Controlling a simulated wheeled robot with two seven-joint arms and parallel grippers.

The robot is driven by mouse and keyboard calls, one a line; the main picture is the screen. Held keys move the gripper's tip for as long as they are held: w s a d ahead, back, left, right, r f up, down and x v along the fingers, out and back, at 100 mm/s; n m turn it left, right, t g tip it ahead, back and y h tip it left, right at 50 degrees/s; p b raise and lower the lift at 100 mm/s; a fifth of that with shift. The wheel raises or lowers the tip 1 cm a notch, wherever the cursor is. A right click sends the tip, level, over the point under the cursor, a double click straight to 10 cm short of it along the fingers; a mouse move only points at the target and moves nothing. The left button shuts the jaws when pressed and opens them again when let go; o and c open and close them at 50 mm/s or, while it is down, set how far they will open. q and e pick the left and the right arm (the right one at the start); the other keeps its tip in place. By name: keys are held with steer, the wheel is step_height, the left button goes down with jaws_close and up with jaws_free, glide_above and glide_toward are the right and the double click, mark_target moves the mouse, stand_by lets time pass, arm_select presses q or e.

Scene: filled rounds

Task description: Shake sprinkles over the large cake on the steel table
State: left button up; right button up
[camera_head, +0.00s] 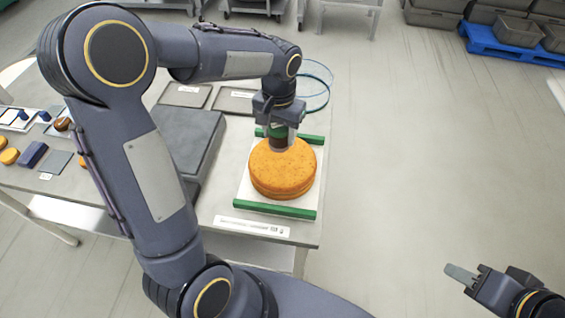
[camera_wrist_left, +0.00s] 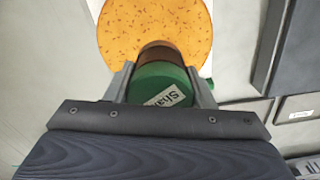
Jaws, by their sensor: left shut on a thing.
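The large round orange cake (camera_head: 283,170) has two layers and small dark specks on top. It sits on a white board (camera_head: 250,192) with green bars along its near and far edges, at the right end of the steel table (camera_head: 205,208). My left gripper (camera_head: 279,130) is over the far part of the cake, shut on a shaker with a green end and a brown body (camera_wrist_left: 160,82). The wrist view shows the shaker between the fingers, with part of a label and the cake (camera_wrist_left: 150,22) beyond. My right gripper (camera_head: 462,274) is at the lower right, away from the table; its finger gap is unclear.
A dark grey slab (camera_head: 185,135) lies left of the cake. Two flat grey trays (camera_head: 186,95) lie at the back. Small items, including a dark blue block (camera_head: 32,154), lie at the table's left. Open floor lies right of the table; crates on a blue pallet (camera_head: 500,45) stand far back.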

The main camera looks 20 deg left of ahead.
arm_select(q)
steer(key=shift+a, duration=0.35)
steer(key=shift+d, duration=1.45)
steer(key=shift+a, duration=1.45)
steer(key=shift+d, duration=1.5)
steer(key=shift+a, duration=1.5)
steer(key=shift+d+p, duration=0.3)
steer(key=shift+d, duration=1.15)
steer(key=shift+a, duration=1.5)
